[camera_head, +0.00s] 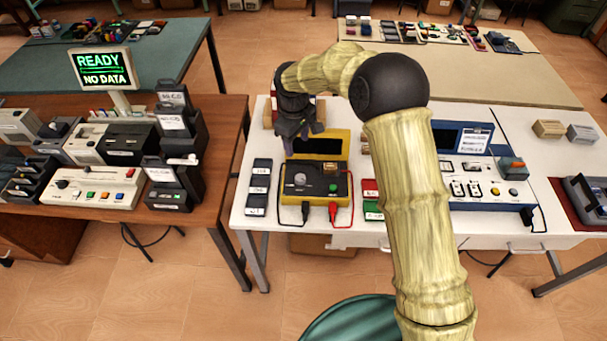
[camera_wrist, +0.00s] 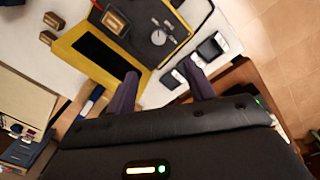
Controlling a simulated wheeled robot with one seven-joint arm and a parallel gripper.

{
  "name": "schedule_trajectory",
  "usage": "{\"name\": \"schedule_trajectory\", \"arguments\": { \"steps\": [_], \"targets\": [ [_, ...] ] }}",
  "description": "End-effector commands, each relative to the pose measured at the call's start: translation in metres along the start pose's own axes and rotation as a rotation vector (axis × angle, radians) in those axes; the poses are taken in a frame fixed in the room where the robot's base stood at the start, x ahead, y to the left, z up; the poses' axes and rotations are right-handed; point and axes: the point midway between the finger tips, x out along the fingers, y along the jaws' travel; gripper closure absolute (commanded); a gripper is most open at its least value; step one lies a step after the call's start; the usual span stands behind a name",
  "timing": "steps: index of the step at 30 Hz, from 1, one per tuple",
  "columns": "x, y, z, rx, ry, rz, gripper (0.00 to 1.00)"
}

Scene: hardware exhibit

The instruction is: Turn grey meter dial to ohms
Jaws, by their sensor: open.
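The meter is a yellow case (camera_head: 343,136) with a dark window at its back and a black sloping front panel. Its round grey dial (camera_head: 300,179) sits on the left of that panel. The dial also shows in the wrist view (camera_wrist: 158,38), with white marks around it too small to read. My gripper (camera_head: 288,148) hangs over the back left of the meter, above and behind the dial. In the wrist view my gripper (camera_wrist: 161,72) is open and empty. Its two fingers are spread below the dial in the picture, apart from it.
Black and red leads (camera_head: 333,211) come off the meter's front. Dark labelled blocks (camera_head: 259,187) stand left of it. Red and green blocks (camera_head: 371,189) and a blue-based instrument (camera_head: 471,175) stand to the right. A lit display (camera_head: 104,68) stands on the left table.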

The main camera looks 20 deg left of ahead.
Motion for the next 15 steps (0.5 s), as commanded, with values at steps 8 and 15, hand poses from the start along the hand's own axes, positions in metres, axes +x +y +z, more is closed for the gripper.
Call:
{"name": "schedule_trajectory", "arguments": {
  "steps": [8, 15],
  "targets": [
    [0.040, 0.005, 0.005, 0.011, -0.005, -0.002, 0.47],
    [0.082, 0.006, 0.007, 0.013, -0.005, -0.002, 0.47]
  ]
}}
